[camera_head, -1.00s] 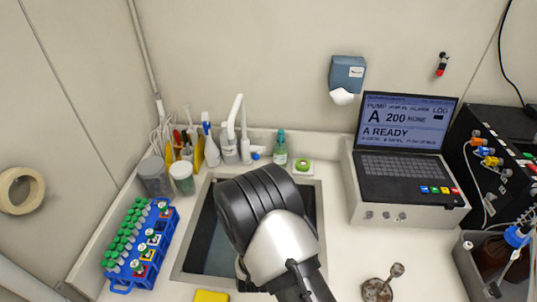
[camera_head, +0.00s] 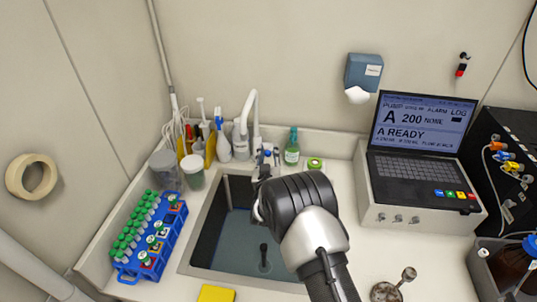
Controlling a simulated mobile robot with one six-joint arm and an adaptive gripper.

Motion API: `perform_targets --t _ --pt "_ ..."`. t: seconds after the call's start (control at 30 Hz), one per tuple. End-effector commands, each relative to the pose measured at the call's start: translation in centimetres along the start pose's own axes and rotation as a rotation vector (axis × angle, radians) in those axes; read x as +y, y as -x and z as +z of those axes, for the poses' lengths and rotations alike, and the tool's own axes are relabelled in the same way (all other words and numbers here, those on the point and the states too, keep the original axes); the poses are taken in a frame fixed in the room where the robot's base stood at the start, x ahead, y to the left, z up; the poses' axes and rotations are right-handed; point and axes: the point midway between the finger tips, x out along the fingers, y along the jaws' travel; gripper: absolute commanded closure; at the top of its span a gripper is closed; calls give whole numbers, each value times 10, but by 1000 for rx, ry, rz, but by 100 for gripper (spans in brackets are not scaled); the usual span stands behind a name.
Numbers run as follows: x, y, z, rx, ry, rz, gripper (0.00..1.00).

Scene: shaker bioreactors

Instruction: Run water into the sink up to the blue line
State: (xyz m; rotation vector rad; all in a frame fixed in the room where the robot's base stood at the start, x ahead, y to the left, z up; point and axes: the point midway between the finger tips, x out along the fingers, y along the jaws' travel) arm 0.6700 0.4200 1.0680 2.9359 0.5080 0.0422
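The sink (camera_head: 207,215) is a rectangular basin with a metal rim in the counter. Its bluish lower part looks like water, but I cannot be sure, and I cannot make out a blue line. A dark upright piece (camera_head: 264,257) stands in the basin. The white gooseneck tap (camera_head: 251,108) stands behind the sink, with a small blue part (camera_head: 268,153) near its base. My gripper (camera_head: 262,172) is over the back of the sink, close to the tap base. It is small and partly hidden by my wrist, so its opening and any contact are unclear.
A blue rack of green-capped tubes (camera_head: 122,268) stands left of the sink. Jars, brushes and a green bottle (camera_head: 292,148) line the back. A laptop (camera_head: 420,150) on a white box stands right. A yellow sponge (camera_head: 216,293) lies in front.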

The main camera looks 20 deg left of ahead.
Motion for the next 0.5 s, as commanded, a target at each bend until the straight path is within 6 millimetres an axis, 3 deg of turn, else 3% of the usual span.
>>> perform_targets --t 0.33,0.5 --pt "0 -4 0 -1 1 0 69" --pt "0 -4 0 -1 1 0 81"
